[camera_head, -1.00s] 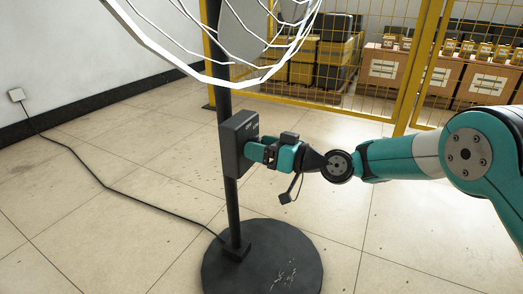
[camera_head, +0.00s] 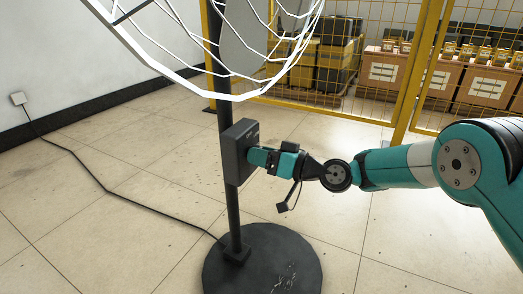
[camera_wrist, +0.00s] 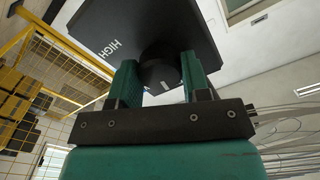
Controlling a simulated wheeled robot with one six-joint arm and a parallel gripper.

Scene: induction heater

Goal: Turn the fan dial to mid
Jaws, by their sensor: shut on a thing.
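The fan's black control box (camera_head: 238,150) is fixed to its dark pole in the head view. In the wrist view the box (camera_wrist: 135,28) fills the top, with the word HIGH at its left. The round black dial (camera_wrist: 160,72) sticks out of the box and bears a small pale mark. My gripper (camera_wrist: 160,88) has one teal finger on each side of the dial and is shut on it. In the head view my gripper (camera_head: 262,158) meets the box's right face and hides the dial. Other labels cannot be read.
The white wire fan cage (camera_head: 235,97) hangs above the box. The round black base (camera_head: 262,265) stands on the tiled floor. A black cable (camera_head: 100,185) runs to a wall socket (camera_head: 18,98). A yellow mesh fence (camera_head: 400,90) with boxes behind stands at the back.

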